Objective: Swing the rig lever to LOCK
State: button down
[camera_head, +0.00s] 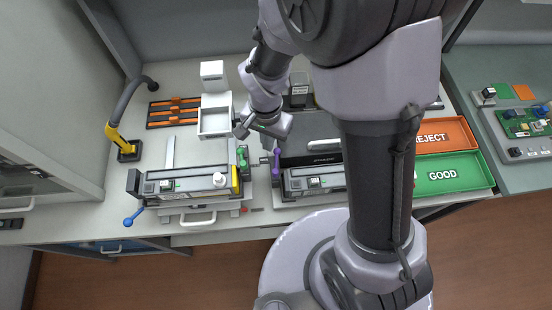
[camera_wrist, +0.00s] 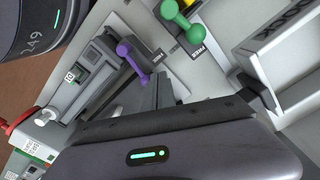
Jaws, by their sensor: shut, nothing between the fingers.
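Two toner rigs stand side by side on the bench. The left rig (camera_head: 190,182) has a green lever (camera_head: 241,157) at its right end; the right rig (camera_head: 315,182) has a purple lever (camera_head: 277,160) at its left end. In the wrist view the green lever (camera_wrist: 184,20) and the purple lever (camera_wrist: 133,62) both show, with FREE labels (camera_wrist: 197,50) close to the green one. My gripper (camera_head: 266,132) is shut and empty, above and just behind the two levers. Its fingertips are hard to make out.
A blue-knobbed handle (camera_head: 133,217) sticks out at the left rig's front. A white bin (camera_head: 215,120) and an orange rack (camera_head: 173,112) stand behind. A REJECT tray (camera_head: 440,134) and a GOOD tray (camera_head: 452,173) lie right. My arm hides part of the right rig.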

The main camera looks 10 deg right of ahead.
jog(key=shift+d+f+b, duration=0.35)
jog(key=shift+d+f, duration=0.15)
jog(key=shift+d, duration=0.15)
dwell(0.3)
jog(key=shift+d, duration=0.45)
